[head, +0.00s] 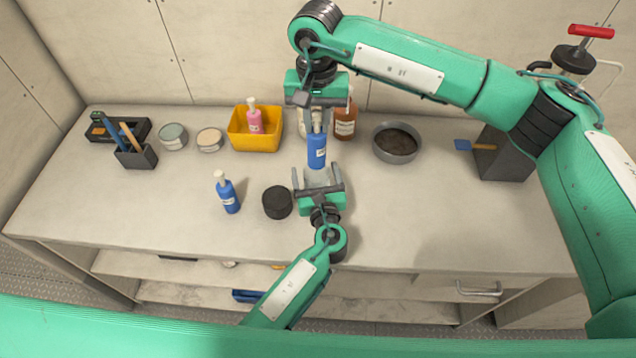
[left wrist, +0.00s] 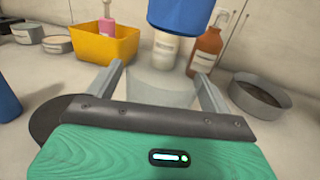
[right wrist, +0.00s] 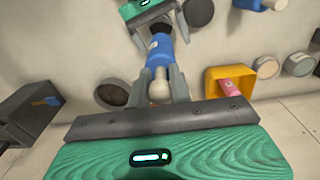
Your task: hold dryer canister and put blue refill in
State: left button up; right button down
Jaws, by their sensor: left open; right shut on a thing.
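My right gripper (head: 317,118) comes down from above and is shut on the pale top of the blue refill (head: 317,152). In the right wrist view the refill (right wrist: 160,52) points away from the fingers toward my left gripper. My left gripper (head: 318,180) is open, with its fingers on either side of a clear, greyish canister (left wrist: 160,86). In the left wrist view the refill's blue end (left wrist: 180,14) hangs over the canister.
A black round lid (head: 277,202) and a blue pump bottle (head: 227,194) stand left of my left gripper. Behind are a yellow bin (head: 240,136) with a pink bottle, a brown bottle (head: 345,124) and a grey bowl (head: 396,143). The front right counter is clear.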

pick_arm(q)
jog(key=c, duration=1.2)
